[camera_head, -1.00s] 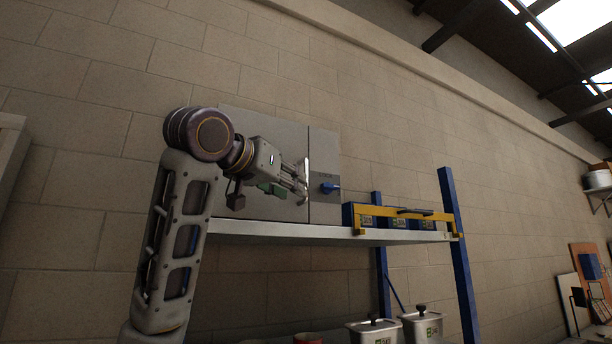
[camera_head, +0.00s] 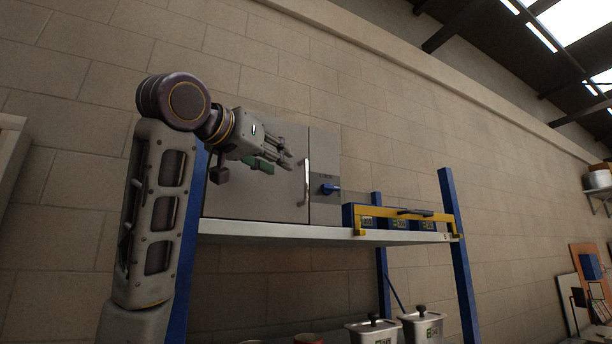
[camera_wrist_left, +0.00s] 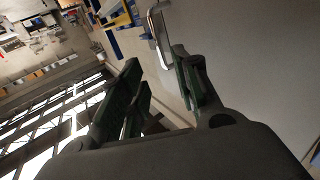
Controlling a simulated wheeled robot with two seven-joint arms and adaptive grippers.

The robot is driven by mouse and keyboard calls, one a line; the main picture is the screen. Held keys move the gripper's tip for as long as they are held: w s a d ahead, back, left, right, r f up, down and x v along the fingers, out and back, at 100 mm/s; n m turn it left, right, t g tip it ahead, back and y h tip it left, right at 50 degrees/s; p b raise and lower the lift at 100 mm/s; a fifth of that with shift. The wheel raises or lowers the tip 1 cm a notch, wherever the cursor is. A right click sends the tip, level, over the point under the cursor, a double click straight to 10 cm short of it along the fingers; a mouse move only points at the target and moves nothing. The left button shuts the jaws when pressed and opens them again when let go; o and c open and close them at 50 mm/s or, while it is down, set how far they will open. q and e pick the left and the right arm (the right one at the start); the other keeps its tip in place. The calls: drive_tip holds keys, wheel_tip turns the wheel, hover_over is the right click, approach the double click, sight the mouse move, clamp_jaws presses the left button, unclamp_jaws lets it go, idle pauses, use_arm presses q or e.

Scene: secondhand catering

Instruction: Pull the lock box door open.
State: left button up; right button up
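The lock box stands on the shelf against the wall. Its grey door (camera_head: 265,190) appears shut, flush with the narrow panel beside it. The upright metal door handle (camera_head: 306,181) is at the door's right edge; it also shows in the left wrist view (camera_wrist_left: 159,38). A blue knob (camera_head: 329,189) sits on the panel right of the handle. My left gripper (camera_head: 287,158) is in front of the door, left of the handle and apart from it. In the left wrist view its two fingers (camera_wrist_left: 160,84) are open with nothing between them. My right gripper is out of view.
The white shelf (camera_head: 280,231) has blue posts (camera_head: 458,240). Blue boxes with a yellow bar (camera_head: 405,214) stand right of the lock box. Lidded metal containers (camera_head: 373,331) stand below. The space in front of the handle looks clear.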

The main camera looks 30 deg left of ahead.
sight(305, 175)
use_arm(q)
drive_tip(key=w+p, duration=0.1)
drive_tip(key=w, duration=0.3)
drive_tip(key=w+p, duration=0.1)
drive_tip(key=w, duration=0.3)
drive_tip(key=w+d+p, duration=0.1)
drive_tip(key=w+p, duration=0.1)
drive_tip(key=w, duration=0.3)
clamp_jaws()
idle(0.4)
